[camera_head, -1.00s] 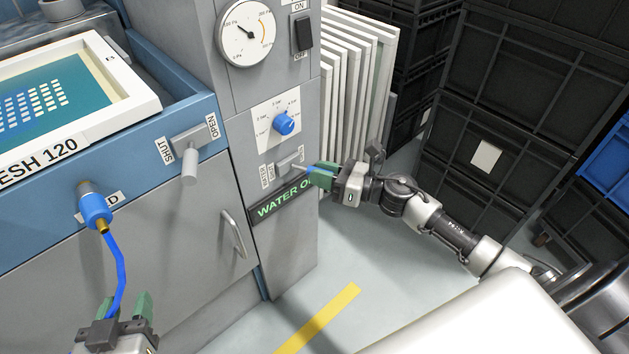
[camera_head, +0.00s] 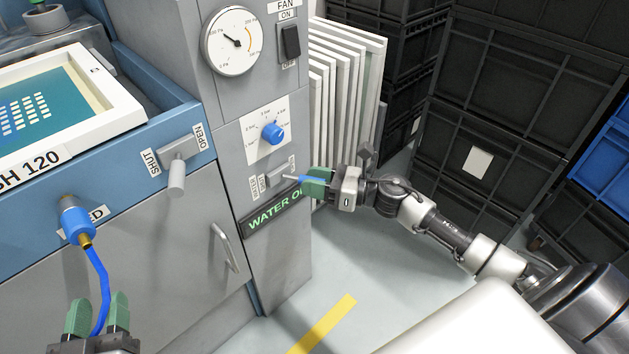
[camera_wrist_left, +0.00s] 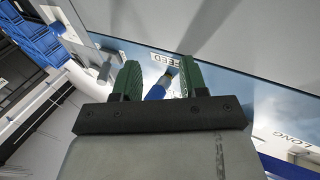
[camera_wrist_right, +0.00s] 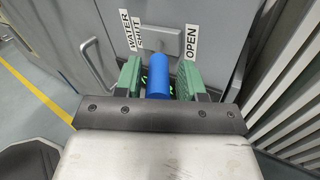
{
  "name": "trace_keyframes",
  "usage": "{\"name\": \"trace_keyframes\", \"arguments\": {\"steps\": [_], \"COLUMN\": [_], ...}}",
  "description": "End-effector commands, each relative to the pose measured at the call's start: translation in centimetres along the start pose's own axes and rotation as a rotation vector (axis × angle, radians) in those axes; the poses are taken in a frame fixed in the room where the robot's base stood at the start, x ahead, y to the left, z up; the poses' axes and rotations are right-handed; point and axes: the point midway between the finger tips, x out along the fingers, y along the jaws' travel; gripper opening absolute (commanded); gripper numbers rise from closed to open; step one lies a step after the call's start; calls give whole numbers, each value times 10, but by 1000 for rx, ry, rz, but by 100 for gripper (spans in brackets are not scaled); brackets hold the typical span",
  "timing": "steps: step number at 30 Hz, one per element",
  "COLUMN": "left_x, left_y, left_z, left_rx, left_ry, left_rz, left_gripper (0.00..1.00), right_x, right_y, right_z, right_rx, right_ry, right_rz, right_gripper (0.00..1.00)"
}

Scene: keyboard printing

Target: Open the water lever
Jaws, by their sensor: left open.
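The water lever has a grey mount (camera_head: 282,176) on the machine's column and a blue handle (camera_head: 305,181). In the right wrist view the blue handle (camera_wrist_right: 160,78) stands between the fingers, below the WATER SHUT (camera_wrist_right: 132,36) and OPEN (camera_wrist_right: 191,45) labels. My right gripper (camera_head: 316,182) is around the handle, its fingers apart, with a gap visible beside the handle. Whether a finger touches it I cannot tell. My left gripper (camera_head: 96,315) is open at the lower left, and the blue hose (camera_head: 100,283) runs down to between its fingers.
A dark WATER sign (camera_head: 273,212) with green letters sits just below the lever. A blue knob (camera_head: 272,133) is above. Another grey lever (camera_head: 177,175) with SHUT and OPEN labels is to the left. White frames (camera_head: 350,80) and black crates (camera_head: 480,130) stand to the right.

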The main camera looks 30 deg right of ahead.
Motion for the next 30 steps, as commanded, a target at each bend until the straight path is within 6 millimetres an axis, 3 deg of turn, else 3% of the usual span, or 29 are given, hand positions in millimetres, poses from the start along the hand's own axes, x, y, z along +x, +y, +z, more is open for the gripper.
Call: {"name": "trace_keyframes", "arguments": {"steps": [9,13,24,30], "left_x": [0,0,-4,-6], "left_y": [0,0,-3,-4], "left_z": [0,0,16,22], "left_rx": [0,0,2,3], "left_ry": [0,-6,-126,-176], "left_rz": [0,0,-8,-11], "left_gripper": [43,43,43,43], "right_x": [0,-10,-80,-104], "right_y": [0,0,0,0], "right_z": [0,-1,-1,0], "right_rx": [0,1,3,1], "right_ry": [0,1,3,1], "right_rz": [0,-1,-2,0], "right_gripper": [48,48,48,48]}}
